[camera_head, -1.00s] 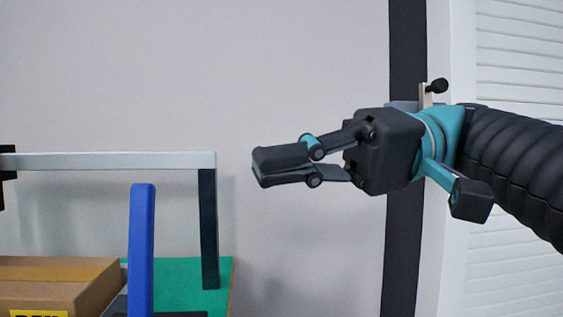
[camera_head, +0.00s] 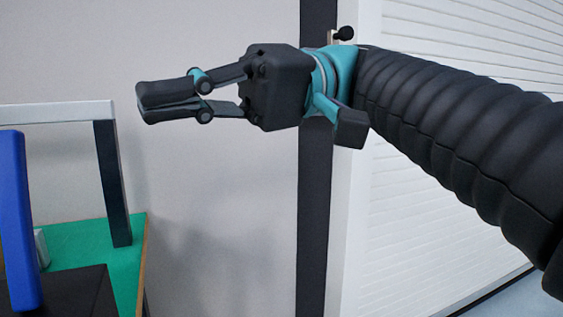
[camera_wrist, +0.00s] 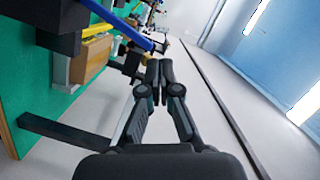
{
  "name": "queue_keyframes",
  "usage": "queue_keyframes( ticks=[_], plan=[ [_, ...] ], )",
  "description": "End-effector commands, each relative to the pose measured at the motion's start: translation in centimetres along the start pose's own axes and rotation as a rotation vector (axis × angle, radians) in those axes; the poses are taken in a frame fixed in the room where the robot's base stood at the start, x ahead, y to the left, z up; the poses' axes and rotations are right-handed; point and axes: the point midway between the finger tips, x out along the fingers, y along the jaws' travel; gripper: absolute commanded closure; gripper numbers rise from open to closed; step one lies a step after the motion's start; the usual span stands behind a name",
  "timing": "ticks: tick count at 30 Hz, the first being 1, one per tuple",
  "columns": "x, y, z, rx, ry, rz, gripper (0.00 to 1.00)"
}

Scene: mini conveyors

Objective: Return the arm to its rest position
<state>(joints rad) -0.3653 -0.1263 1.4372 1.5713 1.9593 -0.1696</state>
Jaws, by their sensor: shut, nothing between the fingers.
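My gripper (camera_head: 140,103) is in the upper left of the head view, held in the air in front of the grey wall and pointing left. Its two black fingers lie together, shut and empty. It also shows in the wrist view (camera_wrist: 159,72), with the fingertips closed near the middle. My arm reaches in from the right edge of the head view, roughly level. No part of the gripper touches anything that I can see.
A green table (camera_head: 80,245) stands at the lower left, with a blue post (camera_head: 17,220) and a frame with a dark upright (camera_head: 112,180). A cardboard box (camera_wrist: 90,58) shows in the wrist view. A white shutter (camera_head: 440,60) is behind my arm.

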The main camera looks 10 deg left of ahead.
Motion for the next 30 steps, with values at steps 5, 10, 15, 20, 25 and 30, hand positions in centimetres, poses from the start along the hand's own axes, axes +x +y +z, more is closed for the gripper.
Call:
queue_keyframes(
  ticks=[5,10,15,20,25,30],
  plan=[
    [-0.6,5.9,-2.7,0.137,0.142,0.162,1.00],
    [-2.8,16.4,-1.9,0.335,0.298,0.456,1.00],
    [-7.6,24.9,3.2,0.462,0.430,0.800,1.00],
    [-13.2,30.1,10.3,0.514,0.510,1.129,1.00],
    [-18.6,32.6,19.6,0.513,0.537,1.473,1.00],
    [-20.8,32.6,27.4,0.517,0.518,1.687,1.00]
  ],
)
